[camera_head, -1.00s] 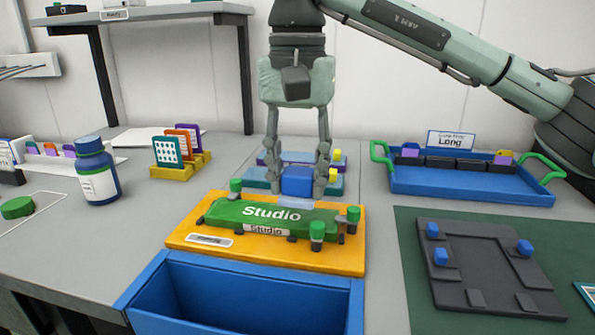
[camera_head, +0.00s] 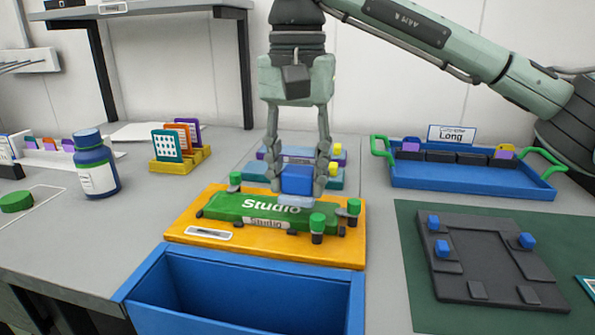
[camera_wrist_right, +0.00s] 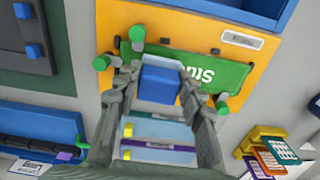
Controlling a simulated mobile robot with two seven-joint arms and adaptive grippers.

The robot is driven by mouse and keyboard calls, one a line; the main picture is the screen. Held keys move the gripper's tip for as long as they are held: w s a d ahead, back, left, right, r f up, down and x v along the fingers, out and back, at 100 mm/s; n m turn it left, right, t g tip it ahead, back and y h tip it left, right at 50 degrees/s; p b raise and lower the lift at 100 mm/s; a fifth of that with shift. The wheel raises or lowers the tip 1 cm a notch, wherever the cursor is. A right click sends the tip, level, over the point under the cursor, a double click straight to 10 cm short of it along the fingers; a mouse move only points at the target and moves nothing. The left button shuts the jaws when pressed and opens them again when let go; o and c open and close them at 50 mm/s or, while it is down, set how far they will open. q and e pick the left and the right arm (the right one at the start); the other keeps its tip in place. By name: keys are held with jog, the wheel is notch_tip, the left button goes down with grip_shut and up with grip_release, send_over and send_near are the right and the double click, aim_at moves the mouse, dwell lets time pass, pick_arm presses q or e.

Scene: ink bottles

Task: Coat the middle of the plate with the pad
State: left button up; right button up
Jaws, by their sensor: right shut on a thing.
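The plate (camera_head: 225,207) is a green slab marked "Studio", lying on an orange board (camera_head: 187,226) with green knobs at its corners. It also shows in the wrist view (camera_wrist_right: 215,72). My right gripper (camera_head: 298,184) points down and is shut on the pad (camera_head: 297,179), a blue block with a pale, see-through underside. In the wrist view the pad (camera_wrist_right: 160,83) sits between both fingers, over the plate's far edge near its middle. The pad's underside overlaps the end of the lettering in the head view. I cannot tell whether it touches the plate. My left gripper is not in view.
A blue open bin (camera_head: 245,252) stands in front of the board. Purple and teal slabs (camera_head: 260,170) lie behind it. A blue tray (camera_head: 470,185) and dark fixture (camera_head: 480,255) are at right. A blue bottle (camera_head: 95,163) and card rack (camera_head: 180,161) are at left.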

jog(key=shift+f+b, duration=0.55)
jog(key=shift+f, duration=0.45)
jog(key=shift+w+a+r+p, duration=0.15)
jog(key=shift+a+p, duration=0.3)
jog(key=shift+a, duration=0.25)
jog(key=shift+w+a+r+p, duration=0.15)
jog(key=shift+a+p, duration=0.25)
jog(key=shift+a, duration=0.3)
jog(key=shift+w+a+f+p, duration=0.15)
jog(key=shift+a+p, duration=0.35)
jog(key=shift+a, duration=0.6)
jog(key=shift+w+a+p, duration=0.25)
jog(key=shift+a+p, duration=0.25)
jog(key=shift+a, duration=0.55)
jog(key=shift+w+a+f, duration=0.15)
jog(key=shift+a, duration=0.35)
jog(key=shift+s+d+f, duration=0.15)
jog(key=shift+s+d, duration=0.05)
jog(key=shift+d, duration=0.7)
jog(key=shift+s+d+r+b, duration=0.1)
jog(key=shift+s+d+b, duration=0.15)
jog(key=shift+d, duration=0.8)
jog(key=shift+s+d+r+b, duration=0.15)
jog(key=shift+d+b, duration=0.25)
jog(key=shift+d, duration=0.65)
jog(key=shift+s+d+r+b, duration=0.1)
jog(key=shift+s+d+b, duration=0.2)
jog(key=shift+d, duration=0.75)
jog(key=shift+w, duration=0.1)
